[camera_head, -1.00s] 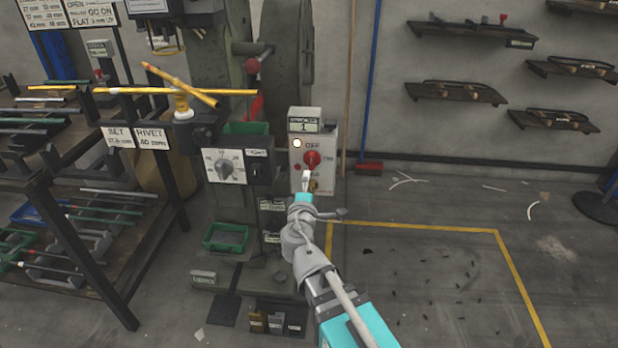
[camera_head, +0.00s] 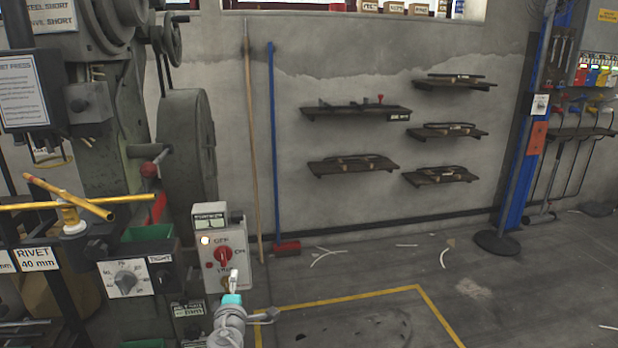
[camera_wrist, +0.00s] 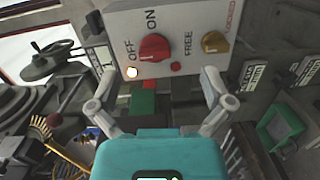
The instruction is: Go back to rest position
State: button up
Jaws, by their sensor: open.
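My gripper (camera_head: 234,276) is in front of the lower part of a grey control box (camera_head: 240,225) on the press. In the wrist view my gripper (camera_wrist: 157,78) has its two fingers wide apart, with nothing held between them. The red rotary knob (camera_wrist: 154,47) lies beyond the fingertips, apart from them. The knob also shows in the head view (camera_head: 222,257), above my gripper. A small white lamp (camera_head: 205,240) on the box is bright. A yellow lock knob (camera_wrist: 214,42) shows in the wrist view near the right finger.
The rivet press (camera_head: 120,110) stands at the left, with a dial panel (camera_head: 127,278) and a yellow rod (camera_head: 110,200) nearby. Shelves (camera_head: 355,112) hang on the back wall. A blue pole stands on a round base (camera_head: 497,243). The floor at the right is mostly open.

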jog(key=w+d+f+m+g+h, duration=0.1)
jog(key=d+f+m+g+h, duration=0.2)
jog(key=d, duration=0.5)
jog(key=w+d+f+m+g+h, duration=0.1)
jog(key=d+f+m+g+h, duration=0.2)
jog(key=d, duration=0.4)
jog(key=w+d+f+m+g+h, duration=0.1)
jog(key=w+d+f+m+h, duration=0.15)
jog(key=d+m, duration=0.4)
jog(key=s+d+f+m+g+y, duration=0.3)
jog(key=s+d+f+g, duration=0.25)
jog(key=d, duration=0.25)
jog(key=s+d+f+m+g+y, duration=0.3)
jog(key=s+d+f+m+g, duration=0.15)
jog(key=s+d, duration=0.3)
notch_tip(320, 180, up, 38)
jog(key=w+p, duration=0.1)
jog(key=p, duration=3.6)
jog(key=shift+n, duration=0.4)
